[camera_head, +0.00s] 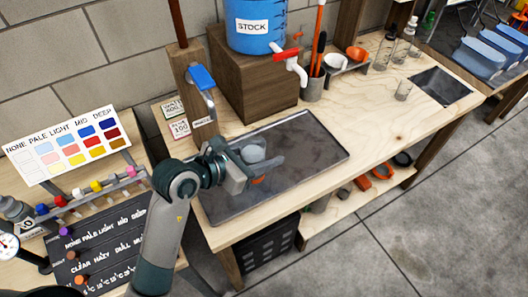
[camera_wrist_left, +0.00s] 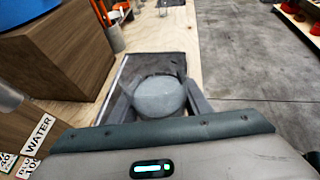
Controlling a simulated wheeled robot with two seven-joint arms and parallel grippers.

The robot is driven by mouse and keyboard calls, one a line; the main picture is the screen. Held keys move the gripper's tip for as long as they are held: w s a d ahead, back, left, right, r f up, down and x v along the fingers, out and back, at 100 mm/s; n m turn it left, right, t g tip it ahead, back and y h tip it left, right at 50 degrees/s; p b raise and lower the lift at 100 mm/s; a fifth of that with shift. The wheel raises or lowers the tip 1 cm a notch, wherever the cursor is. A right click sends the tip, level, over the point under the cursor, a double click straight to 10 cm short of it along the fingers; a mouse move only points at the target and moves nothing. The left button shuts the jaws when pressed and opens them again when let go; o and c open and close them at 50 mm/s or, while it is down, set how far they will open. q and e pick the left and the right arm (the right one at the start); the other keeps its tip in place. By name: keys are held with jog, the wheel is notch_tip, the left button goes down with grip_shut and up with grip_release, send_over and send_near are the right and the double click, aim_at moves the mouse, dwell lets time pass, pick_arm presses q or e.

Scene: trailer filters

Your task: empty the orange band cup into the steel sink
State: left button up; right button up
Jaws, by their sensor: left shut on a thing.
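My left gripper (camera_head: 257,168) is shut on a pale, see-through cup (camera_head: 253,152), holding it over the steel sink (camera_head: 318,150). A bit of orange shows low on the cup, by the fingers. In the left wrist view the cup (camera_wrist_left: 160,96) is a grey round shape between the two fingers (camera_wrist_left: 160,108), with the sink (camera_wrist_left: 140,65) behind it. I cannot tell what is in the cup or how far it is tilted. The sink is a wide, shallow, dark rectangle in the bench. My right gripper is not in view.
A blue stock barrel (camera_head: 255,25) with a red-handled tap (camera_head: 290,58) stands on a wooden block (camera_head: 240,85) behind the sink. A blue-handled tap (camera_head: 202,80) is at its back left. A colour chart (camera_head: 70,145) stands at left.

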pick_arm(q)
jog(key=shift+a+f, duration=0.3)
jog(key=shift+a, duration=0.4)
jog(key=s+a+m+g+h, duration=0.1)
jog(key=s+a, duration=0.1)
jog(key=a, duration=1.3)
jog(key=shift+s+r+m, duration=0.25)
jog(key=shift+s+m, duration=0.1)
jog(key=shift+m, duration=0.05)
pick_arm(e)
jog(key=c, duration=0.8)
pick_arm(q)
jog(key=shift+d, duration=0.1)
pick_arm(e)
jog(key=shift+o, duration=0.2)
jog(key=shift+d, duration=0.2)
